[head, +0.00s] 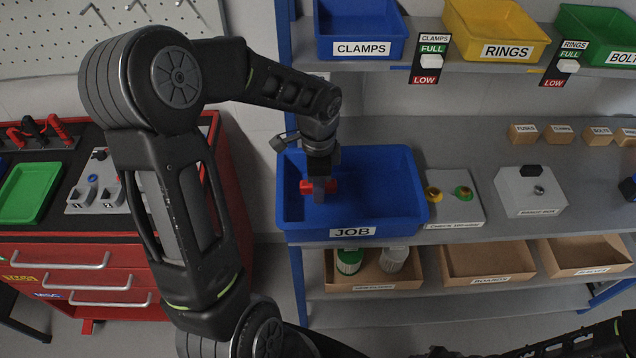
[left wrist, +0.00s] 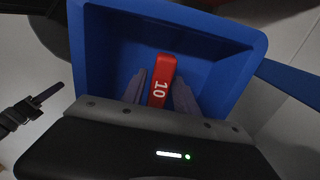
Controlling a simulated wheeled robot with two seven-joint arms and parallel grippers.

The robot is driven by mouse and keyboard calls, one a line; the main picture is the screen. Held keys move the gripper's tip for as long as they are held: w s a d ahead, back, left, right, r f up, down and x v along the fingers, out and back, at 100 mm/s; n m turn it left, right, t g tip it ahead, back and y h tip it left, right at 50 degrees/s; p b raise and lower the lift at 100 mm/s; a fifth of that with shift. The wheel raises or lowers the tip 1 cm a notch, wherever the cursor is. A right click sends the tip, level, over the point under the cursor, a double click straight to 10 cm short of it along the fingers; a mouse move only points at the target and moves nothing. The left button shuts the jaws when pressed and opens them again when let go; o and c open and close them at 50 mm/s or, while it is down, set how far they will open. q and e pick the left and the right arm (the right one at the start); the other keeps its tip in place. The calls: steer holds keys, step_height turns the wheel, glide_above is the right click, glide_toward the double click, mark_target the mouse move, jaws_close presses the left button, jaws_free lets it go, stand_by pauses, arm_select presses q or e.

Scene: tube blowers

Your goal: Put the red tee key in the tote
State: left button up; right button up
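The red tee key (left wrist: 160,82), marked 10, lies between the two fingers of my left gripper (left wrist: 160,90). The fingers flank its red handle closely and appear shut on it. In the head view the red handle (head: 306,187) shows at the sides of my left gripper (head: 319,194), which points down inside the outline of the blue tote (head: 352,232) labelled JOB. I cannot tell whether the key touches the tote floor; its shank is hidden. My right gripper (left wrist: 46,95) seems to show partly at the left of the wrist view; its opening is unclear.
The tote stands on the middle shelf, with a grey box with buttons (head: 454,205) to its right. Blue, yellow and green bins (head: 498,25) sit on the shelf above. Cardboard trays (head: 487,264) are below. A red tool cabinet (head: 70,262) stands at left.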

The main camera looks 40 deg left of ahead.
arm_select(q)
steer(key=shift+o, duration=0.7)
steer(key=shift+r, duration=0.25)
step_height(320, 180, up, 12)
